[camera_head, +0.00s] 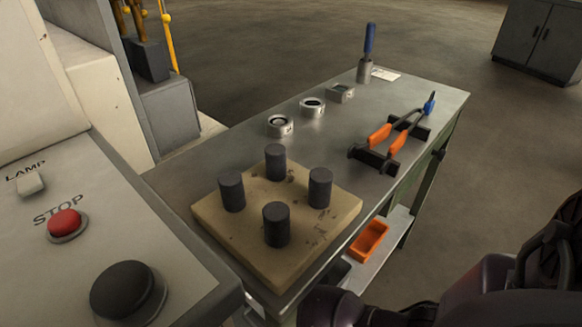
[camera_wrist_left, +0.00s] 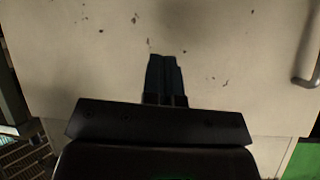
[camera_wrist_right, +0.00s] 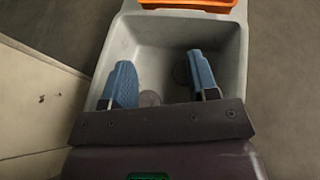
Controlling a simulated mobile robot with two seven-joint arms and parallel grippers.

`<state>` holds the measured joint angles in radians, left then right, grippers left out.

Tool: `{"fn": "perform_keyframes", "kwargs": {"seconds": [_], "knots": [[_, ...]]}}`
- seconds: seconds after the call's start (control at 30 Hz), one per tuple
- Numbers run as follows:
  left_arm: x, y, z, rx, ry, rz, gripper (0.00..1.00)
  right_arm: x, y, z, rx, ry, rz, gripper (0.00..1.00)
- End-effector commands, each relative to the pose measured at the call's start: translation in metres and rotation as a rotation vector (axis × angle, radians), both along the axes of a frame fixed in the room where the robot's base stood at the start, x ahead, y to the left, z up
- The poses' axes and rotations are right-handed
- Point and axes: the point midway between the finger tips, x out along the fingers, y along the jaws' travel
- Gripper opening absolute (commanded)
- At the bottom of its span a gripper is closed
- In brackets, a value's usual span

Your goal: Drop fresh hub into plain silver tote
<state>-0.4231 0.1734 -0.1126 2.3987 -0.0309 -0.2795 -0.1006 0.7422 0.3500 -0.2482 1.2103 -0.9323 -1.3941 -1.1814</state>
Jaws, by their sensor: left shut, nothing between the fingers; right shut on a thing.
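The plain silver tote (camera_wrist_right: 236,62) is an open grey box below my right gripper (camera_wrist_right: 160,62) in the right wrist view. The right fingers are spread apart, gripping at a wide setting over the tote's opening. The fresh hub between them is not clearly outlined against the grey interior. My left gripper (camera_wrist_left: 165,60) is shut and empty in front of a pale, chipped panel.
The metal bench (camera_head: 330,140) bears a tan board (camera_head: 310,245) with several dark cylinders, silver ring gauges (camera_head: 280,126), orange-handled tongs (camera_head: 392,138) and a blue-handled tool (camera_head: 367,55). An orange bin (camera_head: 369,240) sits on the lower shelf. A control panel with red button (camera_head: 65,223) is at left.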

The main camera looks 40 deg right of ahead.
Motion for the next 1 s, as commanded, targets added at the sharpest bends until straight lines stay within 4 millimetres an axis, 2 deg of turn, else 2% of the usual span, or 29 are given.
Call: {"fn": "perform_keyframes", "kwargs": {"seconds": [0.23,0.27,0.43,0.77,0.87,1.0], "knots": [[0.000,0.000,0.001,-0.001,-0.002,0.002,0.00,0.002,0.000,0.002,-0.001,-0.005,0.000,0.15],[0.000,0.000,0.001,-0.001,-0.002,0.002,0.00,0.002,0.000,0.002,-0.001,-0.005,0.000,0.59],[0.000,0.000,0.000,-0.001,0.000,0.003,0.00,0.001,0.000,0.002,-0.001,-0.004,0.000,0.84],[0.000,0.000,0.001,0.000,-0.001,0.004,0.00,0.001,0.000,0.004,0.001,-0.003,0.000,0.84],[0.002,0.001,0.006,0.007,-0.001,0.003,0.00,0.003,0.000,0.015,0.001,-0.009,0.000,0.84],[0.002,-0.001,0.010,0.028,0.040,-0.011,0.00,0.006,0.000,0.042,0.001,-0.017,0.000,0.84]]}}
